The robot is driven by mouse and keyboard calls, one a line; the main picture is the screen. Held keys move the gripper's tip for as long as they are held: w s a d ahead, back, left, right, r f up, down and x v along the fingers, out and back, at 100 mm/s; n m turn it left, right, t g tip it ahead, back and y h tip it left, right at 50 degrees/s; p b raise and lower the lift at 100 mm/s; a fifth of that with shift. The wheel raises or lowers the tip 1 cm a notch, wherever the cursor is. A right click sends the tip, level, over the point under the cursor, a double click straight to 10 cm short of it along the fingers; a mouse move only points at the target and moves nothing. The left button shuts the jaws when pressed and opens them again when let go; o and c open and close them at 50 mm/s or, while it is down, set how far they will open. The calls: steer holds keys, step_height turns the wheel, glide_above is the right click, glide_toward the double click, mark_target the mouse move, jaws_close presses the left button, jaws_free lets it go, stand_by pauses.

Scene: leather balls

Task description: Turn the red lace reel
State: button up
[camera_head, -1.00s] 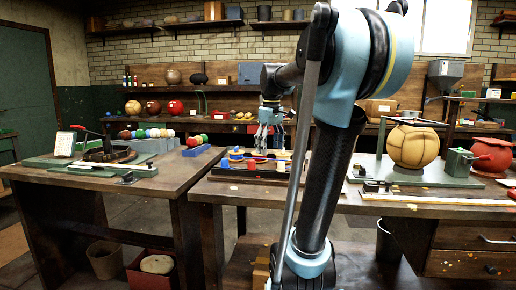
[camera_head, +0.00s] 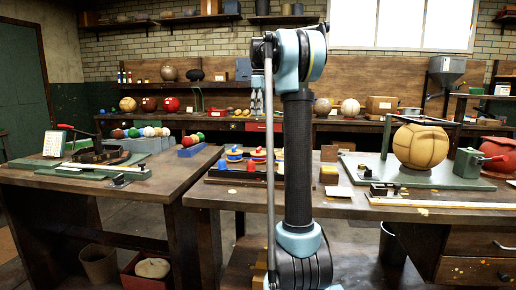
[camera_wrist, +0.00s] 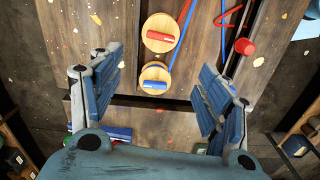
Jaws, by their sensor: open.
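In the wrist view two round wooden reels lie on a dark board ahead of my gripper. The farther, red lace reel (camera_wrist: 159,33) carries a red bar. The nearer, blue one (camera_wrist: 154,78) carries a blue bar. Blue and red laces run off to the right of the red one. My gripper (camera_wrist: 157,92) is open and empty, fingers spread wide to either side, with the reels seen between and beyond them. In the head view its fingers (camera_head: 257,95) hang above the bench, partly hidden by my arm. Small coloured reels (camera_head: 233,154) sit on the bench below.
A red cup-like piece (camera_wrist: 243,18) lies right of the reels in the wrist view. In the head view a large tan ball (camera_head: 420,146) stands on a green base to the right. The left table (camera_head: 150,190) holds coloured balls and tools.

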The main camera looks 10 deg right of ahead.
mark_target(259, 148)
step_height(259, 148, down, 17)
steer(key=shift+f, duration=0.15)
stand_by(0.5)
steer(key=c, duration=1.1)
